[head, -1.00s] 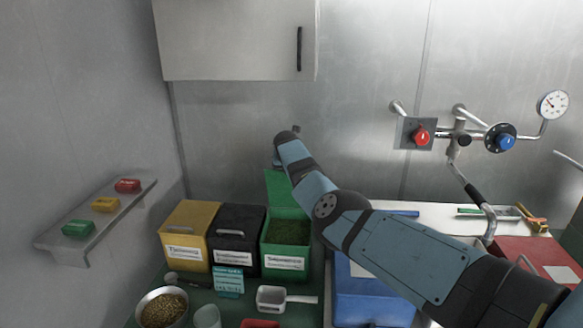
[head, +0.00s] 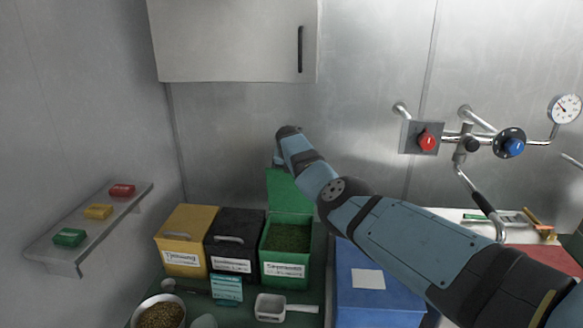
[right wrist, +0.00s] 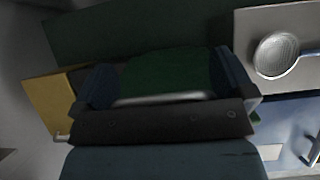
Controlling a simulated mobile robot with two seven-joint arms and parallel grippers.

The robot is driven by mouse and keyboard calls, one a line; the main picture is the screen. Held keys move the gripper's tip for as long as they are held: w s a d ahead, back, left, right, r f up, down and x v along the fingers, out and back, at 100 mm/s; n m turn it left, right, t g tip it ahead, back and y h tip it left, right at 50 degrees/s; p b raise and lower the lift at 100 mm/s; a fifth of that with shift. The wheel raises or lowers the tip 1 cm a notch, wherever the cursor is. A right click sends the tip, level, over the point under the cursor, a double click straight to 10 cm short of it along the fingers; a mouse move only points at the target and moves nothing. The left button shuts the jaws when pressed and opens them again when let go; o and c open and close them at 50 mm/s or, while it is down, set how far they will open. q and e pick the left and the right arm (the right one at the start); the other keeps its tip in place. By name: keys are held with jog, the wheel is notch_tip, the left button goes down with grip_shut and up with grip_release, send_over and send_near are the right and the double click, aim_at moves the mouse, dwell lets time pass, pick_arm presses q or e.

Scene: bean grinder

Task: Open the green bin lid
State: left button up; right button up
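The green bin (head: 286,262) stands at the right end of a row of three bins, with dark green contents showing inside. Its green lid (head: 287,190) stands raised at the back, its right part hidden by my right arm. My right arm reaches in from the right, its far end above the lid. The fingertips are hidden in the head view. In the right wrist view my right gripper (right wrist: 165,80) has its two dark blue fingers wide apart, with a dark green surface beyond them. I cannot tell whether they touch it. My left gripper is not in view.
A yellow bin (head: 184,255) and a black bin (head: 233,258) stand left of the green one, lids closed. A white scoop (head: 271,307) lies in front. A blue box (head: 365,307) stands to the right. A cabinet (head: 233,40) hangs above.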

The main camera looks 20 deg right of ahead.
jog(key=shift+w, duration=0.1)
jog(key=b+v, duration=0.1)
jog(key=v, duration=1.2)
jog(key=shift+s+r, duration=0.25)
jog(key=shift+r, duration=0.05)
